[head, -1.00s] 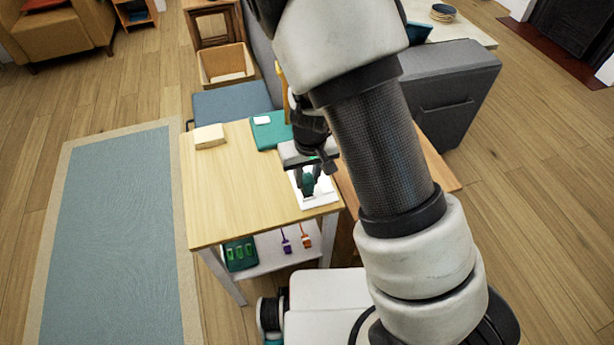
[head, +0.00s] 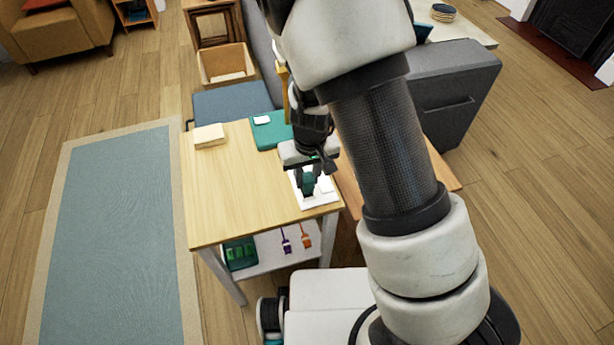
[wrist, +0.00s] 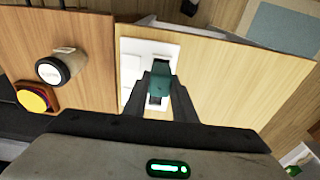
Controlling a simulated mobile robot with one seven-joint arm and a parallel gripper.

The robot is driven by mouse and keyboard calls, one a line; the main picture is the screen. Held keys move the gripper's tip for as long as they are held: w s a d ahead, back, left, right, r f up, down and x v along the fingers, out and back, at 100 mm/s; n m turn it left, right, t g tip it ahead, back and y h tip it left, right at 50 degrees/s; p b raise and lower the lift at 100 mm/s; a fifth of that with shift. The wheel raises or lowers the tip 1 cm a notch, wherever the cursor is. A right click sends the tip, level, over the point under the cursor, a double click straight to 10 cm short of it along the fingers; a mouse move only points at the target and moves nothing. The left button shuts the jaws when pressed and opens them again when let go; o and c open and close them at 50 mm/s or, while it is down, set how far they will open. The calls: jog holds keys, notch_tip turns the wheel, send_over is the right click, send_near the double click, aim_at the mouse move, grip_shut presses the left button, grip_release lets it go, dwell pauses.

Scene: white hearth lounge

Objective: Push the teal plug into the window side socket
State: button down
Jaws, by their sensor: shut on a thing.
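The teal plug (wrist: 159,78) is between the fingers of my gripper (wrist: 160,92), which is shut on it. In the head view the plug (head: 308,184) is a small dark teal shape below my gripper (head: 309,178). It is over the white socket plate (wrist: 134,55), which lies at the near right corner of the light wood table and also shows in the head view (head: 325,199). White squares show on the plate to the left of the plug in the wrist view. The plug's lower end and any socket under it are hidden, so I cannot tell how deep it sits.
The light wood table (head: 225,185) is mostly clear, with a cream block (head: 209,136) and a teal book-like item (head: 270,130) at the back. Purple (head: 286,244) and orange (head: 306,239) plugs are on the shelf below. A white-topped jar (wrist: 61,67) stands on the neighbouring wood surface.

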jog(key=shift+f+b, duration=0.95)
jog(key=shift+f, duration=0.1)
jog(key=c, duration=1.4)
grip_release()
jog(key=r+p, duration=0.2)
jog(key=r, duration=0.3)
jog(key=s+r+p, duration=0.1)
jog(key=r+p, duration=0.1)
jog(key=r, duration=0.4)
jog(key=s+r+p, duration=0.1)
jog(key=r+p, duration=0.1)
jog(key=r, duration=0.4)
jog(key=shift+d+r, duration=0.2)
jog(key=shift+d, duration=0.1)
jog(key=shift+o, duration=0.2)
